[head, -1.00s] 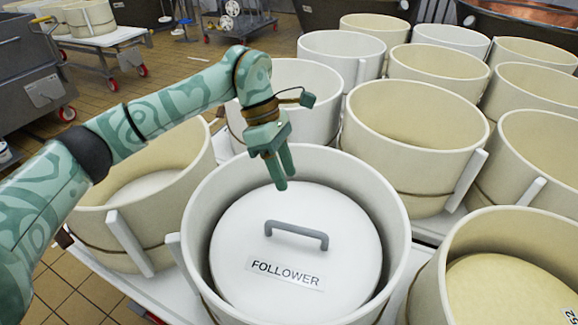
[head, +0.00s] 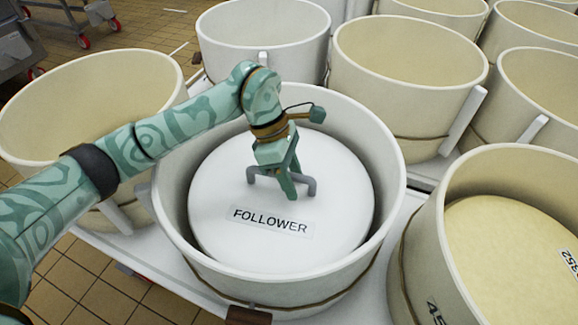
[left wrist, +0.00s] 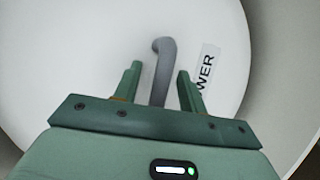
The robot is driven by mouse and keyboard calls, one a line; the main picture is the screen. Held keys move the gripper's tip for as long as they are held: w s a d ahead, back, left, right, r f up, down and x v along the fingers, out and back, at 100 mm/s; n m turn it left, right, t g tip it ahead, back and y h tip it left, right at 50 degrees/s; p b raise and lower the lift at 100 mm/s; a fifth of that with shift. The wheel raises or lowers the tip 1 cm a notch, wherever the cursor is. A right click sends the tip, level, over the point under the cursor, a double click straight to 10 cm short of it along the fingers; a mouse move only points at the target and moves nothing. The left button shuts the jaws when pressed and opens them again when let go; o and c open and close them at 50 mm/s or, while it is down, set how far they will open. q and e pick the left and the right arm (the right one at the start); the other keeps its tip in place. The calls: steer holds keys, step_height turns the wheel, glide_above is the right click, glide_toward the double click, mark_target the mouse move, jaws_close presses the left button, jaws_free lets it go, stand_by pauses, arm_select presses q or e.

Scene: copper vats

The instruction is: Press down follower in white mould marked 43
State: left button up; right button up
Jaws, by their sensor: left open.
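The white mould (head: 385,160) stands in the middle of the head view; no number shows on it. Inside lies the white round follower (head: 215,190), labelled FOLLOWER, with a grey bar handle (head: 309,186) on top. My left gripper (head: 291,192) is over the handle, pointing down, and hides its middle. In the left wrist view the open fingers of my left gripper (left wrist: 158,88) stand on either side of the grey handle (left wrist: 163,65), with gaps visible. The follower (left wrist: 100,50) fills most of that view. I cannot tell whether the fingers touch it. My right gripper is not in view.
A cream mould (head: 438,240) with a pale disc inside stands close on the right. Another cream mould (head: 60,120) stands on the left, and more moulds stand behind. They share a white table (head: 120,250). Tiled floor shows at lower left.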

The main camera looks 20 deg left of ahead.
arm_select(q)
jaws_close()
stand_by(1.7)
steer(key=shift+f, duration=0.1)
steer(key=shift+s+f, duration=0.2)
steer(key=shift+f, duration=0.1)
stand_by(1.0)
steer(key=shift+r, duration=0.2)
stand_by(0.4)
steer(key=shift+c, duration=0.7)
jaws_free()
steer(key=shift+o, duration=0.7)
steer(key=shift+w+r, duration=0.1)
steer(key=shift+w, duration=0.05)
